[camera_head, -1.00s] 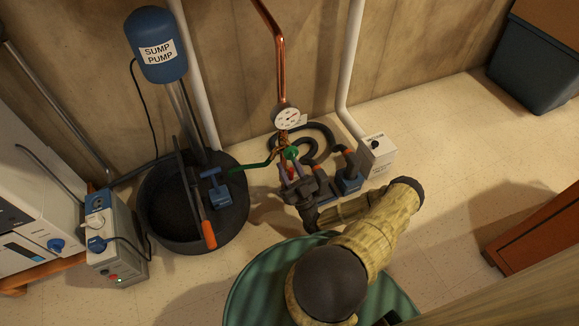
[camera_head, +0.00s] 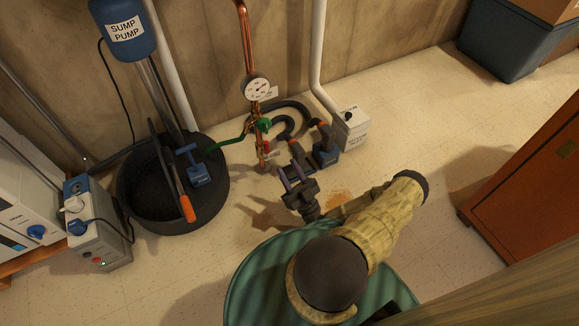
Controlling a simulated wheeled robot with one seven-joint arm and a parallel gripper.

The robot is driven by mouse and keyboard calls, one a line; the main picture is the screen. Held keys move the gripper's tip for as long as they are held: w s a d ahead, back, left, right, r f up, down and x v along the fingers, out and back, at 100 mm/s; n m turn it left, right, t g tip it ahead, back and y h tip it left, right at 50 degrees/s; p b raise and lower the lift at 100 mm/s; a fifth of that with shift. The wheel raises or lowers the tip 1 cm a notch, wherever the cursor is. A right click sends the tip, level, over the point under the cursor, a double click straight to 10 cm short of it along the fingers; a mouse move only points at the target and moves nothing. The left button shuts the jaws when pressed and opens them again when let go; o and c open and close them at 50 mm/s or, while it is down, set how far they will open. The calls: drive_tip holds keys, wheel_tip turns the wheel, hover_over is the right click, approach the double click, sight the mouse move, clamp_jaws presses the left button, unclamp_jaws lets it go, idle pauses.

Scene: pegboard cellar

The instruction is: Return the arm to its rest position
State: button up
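My arm, in a tan quilted sleeve with dark joints, reaches across the lower middle of the head view. My gripper (camera_head: 292,172) is dark and points up toward the pipework. Its two fingers stand apart with nothing seen between them, to the lower right of the copper pipe (camera_head: 247,50) with its green-handled valve (camera_head: 264,125). A gap of floor seems to show between the fingers and the valve.
A white gauge (camera_head: 257,90) sits on the pipe. A black sump basin (camera_head: 215,215) with an orange-handled tool (camera_head: 186,207) stands left, beside a grey box (camera_head: 104,247). Black hose, a blue pump (camera_head: 325,150) and a white box (camera_head: 351,128) lie behind. A wooden cabinet (camera_head: 525,190) is right.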

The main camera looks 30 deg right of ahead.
drive_tip(key=shift+s+d, duration=0.15)
drive_tip(key=shift+s, duration=0.5)
